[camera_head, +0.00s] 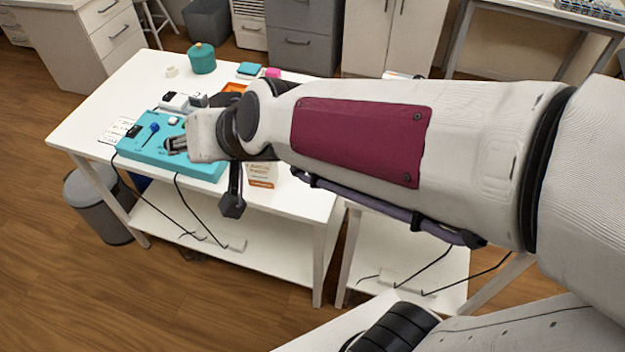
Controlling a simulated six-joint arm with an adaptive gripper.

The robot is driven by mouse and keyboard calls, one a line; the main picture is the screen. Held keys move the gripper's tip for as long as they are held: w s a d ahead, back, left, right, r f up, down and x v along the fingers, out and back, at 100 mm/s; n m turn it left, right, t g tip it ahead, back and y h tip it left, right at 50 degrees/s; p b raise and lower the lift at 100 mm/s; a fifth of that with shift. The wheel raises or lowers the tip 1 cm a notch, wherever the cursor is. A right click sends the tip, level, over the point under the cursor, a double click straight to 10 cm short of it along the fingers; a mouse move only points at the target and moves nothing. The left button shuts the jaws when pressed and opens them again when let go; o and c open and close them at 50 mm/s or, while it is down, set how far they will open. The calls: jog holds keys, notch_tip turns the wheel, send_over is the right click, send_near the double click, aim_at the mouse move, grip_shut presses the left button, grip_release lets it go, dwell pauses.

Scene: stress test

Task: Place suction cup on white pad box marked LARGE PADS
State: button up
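My gripper (176,145) is over the teal board (190,166) at the front left of the white table. Its fingertips are small and partly overlap one another, so I cannot tell whether they are open or hold anything. A small blue piece with a thin stem (152,130) is on the board, just left of the fingertips; I cannot tell whether it is the suction cup. A white box with an orange lower band (262,174) stands near the table's front edge, partly hidden by my arm. Its lettering is too small to read.
The white table (92,112) has a teal lidded pot (202,58), a small teal box (250,69) and a pink block (272,72) toward the back. A printed sheet (116,130) lies left of the board. Black cables hang over the front edge. My arm hides the table's right part.

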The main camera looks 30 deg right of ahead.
jog(key=s+d+f+g+h, duration=0.1)
jog(key=s+d+h, duration=0.1)
jog(key=s+d, duration=0.4)
jog(key=s+d+f+n+g+h, duration=0.1)
jog(key=s+d+g+h, duration=0.1)
jog(key=s+d, duration=0.5)
jog(key=s, duration=0.4)
jog(key=shift+s+f+g, duration=0.2)
jog(key=shift+f+g, duration=0.1)
jog(key=shift+f, duration=0.05)
